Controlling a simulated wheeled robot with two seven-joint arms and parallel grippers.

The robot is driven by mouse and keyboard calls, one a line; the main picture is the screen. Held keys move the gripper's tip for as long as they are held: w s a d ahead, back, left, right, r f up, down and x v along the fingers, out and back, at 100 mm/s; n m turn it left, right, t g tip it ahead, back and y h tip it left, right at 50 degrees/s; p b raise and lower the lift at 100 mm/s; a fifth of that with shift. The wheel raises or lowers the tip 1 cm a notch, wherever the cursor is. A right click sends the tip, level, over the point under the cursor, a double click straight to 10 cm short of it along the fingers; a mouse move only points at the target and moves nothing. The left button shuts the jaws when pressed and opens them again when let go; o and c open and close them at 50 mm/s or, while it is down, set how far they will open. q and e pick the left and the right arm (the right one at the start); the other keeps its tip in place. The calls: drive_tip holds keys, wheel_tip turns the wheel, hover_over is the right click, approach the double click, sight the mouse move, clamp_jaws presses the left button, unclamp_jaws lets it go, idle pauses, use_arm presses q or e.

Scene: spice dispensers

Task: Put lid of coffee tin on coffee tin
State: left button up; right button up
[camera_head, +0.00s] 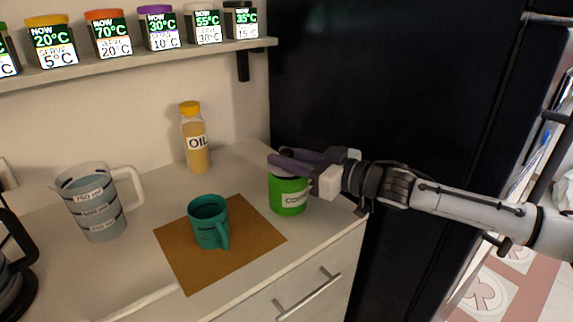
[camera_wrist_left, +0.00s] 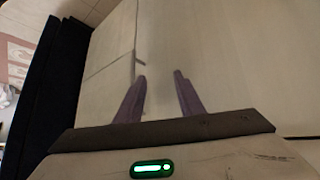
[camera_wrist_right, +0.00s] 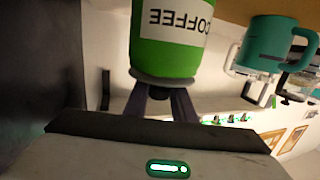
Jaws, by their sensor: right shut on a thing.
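The green coffee tin (camera_head: 289,197) stands upright on the counter near its right end. It fills the top of the right wrist view (camera_wrist_right: 172,38), upside down there. My right gripper (camera_head: 277,163) is over the tin's top, shut on the knob of the grey lid (camera_wrist_right: 165,79). The lid lies flat across the tin's mouth and seems to touch the rim; whether it is fully seated I cannot tell. My fingers hide most of it in the head view. My left gripper (camera_wrist_left: 159,82) is open and empty, seen only in the left wrist view.
A teal mug (camera_head: 208,224) stands on a brown mat (camera_head: 180,257) left of the tin. A shelf (camera_head: 150,58) with several spice jars is above. A dark tall surface (camera_head: 400,90) rises right of the counter.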

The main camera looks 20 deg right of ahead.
drive_tip(key=shift+f, duration=0.3)
drive_tip(key=o, duration=1)
drive_tip(key=shift+s+d, duration=0.2)
use_arm(q)
drive_tip(key=shift+w+d+f+b, duration=0.25)
drive_tip(key=shift+w+f+b, duration=0.2)
drive_tip(key=shift+b, duration=0.5)
use_arm(e)
drive_tip(key=v, duration=1.1)
drive_tip(key=shift+s+d+r, duration=0.1)
drive_tip(key=shift+s+r, duration=0.05)
